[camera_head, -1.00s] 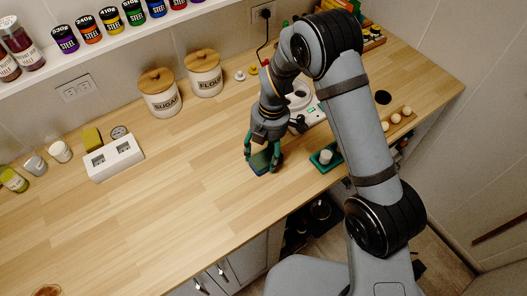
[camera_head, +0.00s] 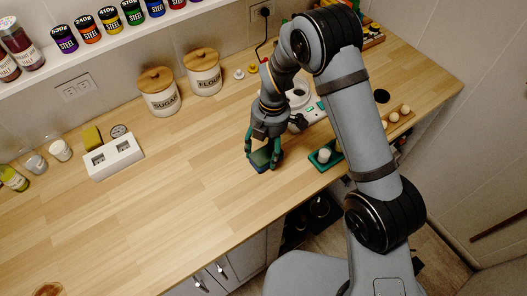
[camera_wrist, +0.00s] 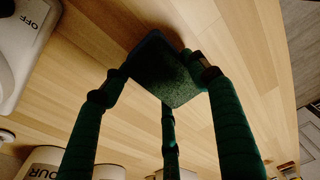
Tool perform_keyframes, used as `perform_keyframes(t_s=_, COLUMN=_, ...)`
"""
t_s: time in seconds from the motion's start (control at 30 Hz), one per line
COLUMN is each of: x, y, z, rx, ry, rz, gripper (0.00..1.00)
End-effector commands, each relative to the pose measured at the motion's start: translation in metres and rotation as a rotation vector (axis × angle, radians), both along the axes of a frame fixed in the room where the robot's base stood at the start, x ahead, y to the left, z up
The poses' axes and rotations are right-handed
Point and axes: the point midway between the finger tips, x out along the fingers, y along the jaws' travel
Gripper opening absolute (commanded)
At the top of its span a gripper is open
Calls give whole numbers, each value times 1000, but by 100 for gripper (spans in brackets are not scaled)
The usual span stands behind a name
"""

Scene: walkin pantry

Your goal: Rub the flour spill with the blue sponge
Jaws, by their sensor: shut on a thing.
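The blue sponge (camera_head: 261,161) has a green scouring face and a blue edge. My gripper (camera_head: 262,155) is shut on it, with its green fingers around the sponge near the middle of the wooden counter. In the wrist view the sponge (camera_wrist: 168,78) sits between the fingertips, its green face towards the camera. It is at or close to the counter surface; I cannot tell whether it touches. I cannot make out a flour spill in either view; the arm and sponge hide part of the counter.
Sugar (camera_head: 160,97) and flour (camera_head: 204,74) canisters stand at the wall. A white block with two slots (camera_head: 115,157) is to the left. A white scale (camera_head: 301,98) and a green tray (camera_head: 320,160) are to the right.

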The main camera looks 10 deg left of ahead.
Motion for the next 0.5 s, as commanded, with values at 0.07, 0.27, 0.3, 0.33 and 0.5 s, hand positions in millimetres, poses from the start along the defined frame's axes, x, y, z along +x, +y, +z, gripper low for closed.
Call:
perform_keyframes(t_s=0.07, x=1, y=1, z=17, rx=4, ry=-5, rz=1, gripper=34)
perform_keyframes(t_s=0.27, x=1, y=2, z=35, rx=3, ry=-6, rz=3, gripper=34)
perform_keyframes(t_s=0.3, x=1, y=2, z=38, rx=3, ry=-6, rz=3, gripper=34)
perform_keyframes(t_s=0.33, x=1, y=2, z=41, rx=3, ry=-6, rz=3, gripper=34)
perform_keyframes(t_s=0.5, x=1, y=3, z=56, rx=3, ry=-6, rz=4, gripper=34)
